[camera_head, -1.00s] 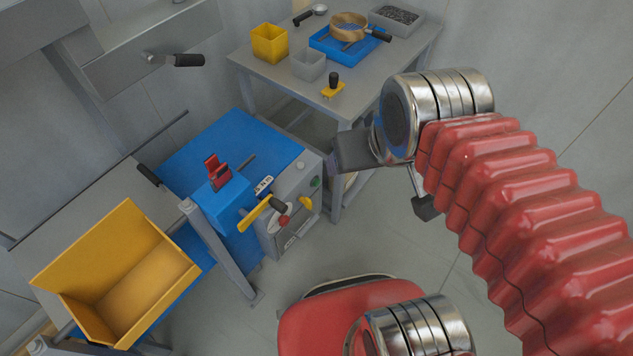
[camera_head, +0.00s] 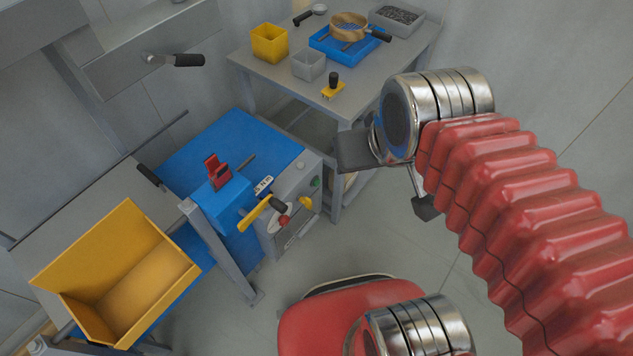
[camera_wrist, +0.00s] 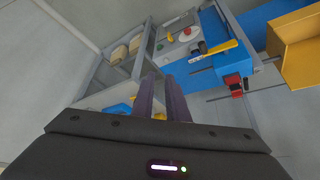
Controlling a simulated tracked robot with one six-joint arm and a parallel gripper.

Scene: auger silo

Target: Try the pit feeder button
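The blue machine (camera_head: 232,140) carries a grey control panel (camera_head: 290,185) on its front. On the panel are a green button (camera_head: 315,182), a red button (camera_head: 284,221) and a small pale round part (camera_head: 300,165). A yellow lever (camera_head: 255,213) and a yellow knob (camera_head: 306,202) are there too. I cannot read which control is the pit feeder button. In the wrist view the panel (camera_wrist: 178,48) and red button (camera_wrist: 187,31) lie beyond the fingertips.
A yellow bin (camera_head: 125,275) stands at the left.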

